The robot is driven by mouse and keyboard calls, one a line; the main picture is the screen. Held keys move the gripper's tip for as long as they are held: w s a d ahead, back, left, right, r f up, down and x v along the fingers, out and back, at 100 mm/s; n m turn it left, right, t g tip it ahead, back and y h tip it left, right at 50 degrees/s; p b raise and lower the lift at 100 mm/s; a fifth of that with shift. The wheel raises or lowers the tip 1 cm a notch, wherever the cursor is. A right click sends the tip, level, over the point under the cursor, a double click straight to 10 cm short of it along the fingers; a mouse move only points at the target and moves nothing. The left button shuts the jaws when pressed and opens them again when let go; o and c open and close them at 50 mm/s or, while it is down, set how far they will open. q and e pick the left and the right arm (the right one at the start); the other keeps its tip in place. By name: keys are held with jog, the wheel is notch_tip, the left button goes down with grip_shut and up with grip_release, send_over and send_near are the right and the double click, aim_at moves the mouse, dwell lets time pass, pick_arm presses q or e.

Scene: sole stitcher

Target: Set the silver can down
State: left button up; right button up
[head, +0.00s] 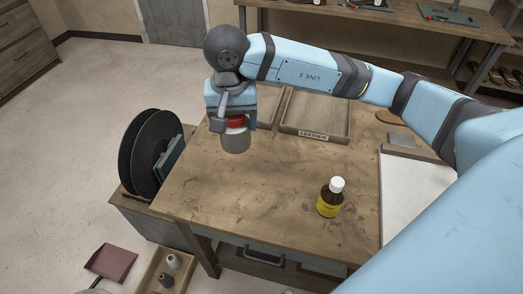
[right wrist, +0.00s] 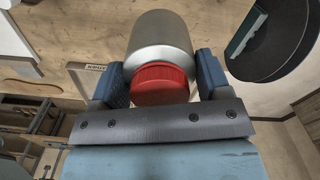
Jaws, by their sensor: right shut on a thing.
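The silver can (head: 236,141) has a red lid and is held in my right gripper (head: 233,119), near the left far part of the wooden table (head: 270,190). The gripper is shut around the can's lid end. In the right wrist view the can (right wrist: 162,42) and its red lid (right wrist: 160,84) sit between the two blue fingers of my right gripper (right wrist: 160,80). The can appears to be above the table; the exact gap under it cannot be told. My left gripper is not in view.
A brown bottle (head: 330,198) with a white cap stands on the table's front right. A tray labelled LEATHER (head: 315,136) lies at the back. A white board (head: 408,205) is at the right. Black discs (head: 139,155) stand left of the table. The table's middle is clear.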

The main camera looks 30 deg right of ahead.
notch_tip(320, 180, down, 19)
jog(key=shift+f, duration=0.1)
dwell(0.3)
jog(key=shift+f, duration=0.15)
jog(key=o, duration=1.1)
jog(key=shift+c, duration=0.2)
